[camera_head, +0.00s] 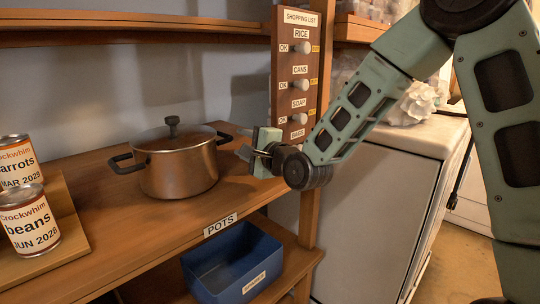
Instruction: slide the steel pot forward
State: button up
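The steel pot (180,170) stands upright on the wooden shelf, with its lid on and a dark knob on top. One dark side handle points left; the other, at the right rim, is partly visible. My gripper (247,153) is just right of the pot at about the height of its upper side. The fingers point toward the pot, and a small gap seems to separate them from it. I cannot tell whether the fingers are open or shut. A "POTS" label (220,225) is on the shelf's front edge.
Two cans, carrots (18,162) and beans (31,220), stand on a wooden riser at left. A blue bin (232,265) sits below. A wooden post with a shopping list board (298,75) rises behind my gripper. A white cabinet (375,200) stands at right. Shelf space before the pot is clear.

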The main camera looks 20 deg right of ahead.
jog(key=v, duration=0.8)
jog(key=shift+s+d, duration=0.1)
jog(key=shift+s, duration=0.1)
jog(key=b, duration=0.3)
jog(key=shift+s+d+f, duration=0.15)
jog(key=shift+s, duration=0.15)
jog(key=b+v, duration=0.2)
jog(key=b, duration=0.2)
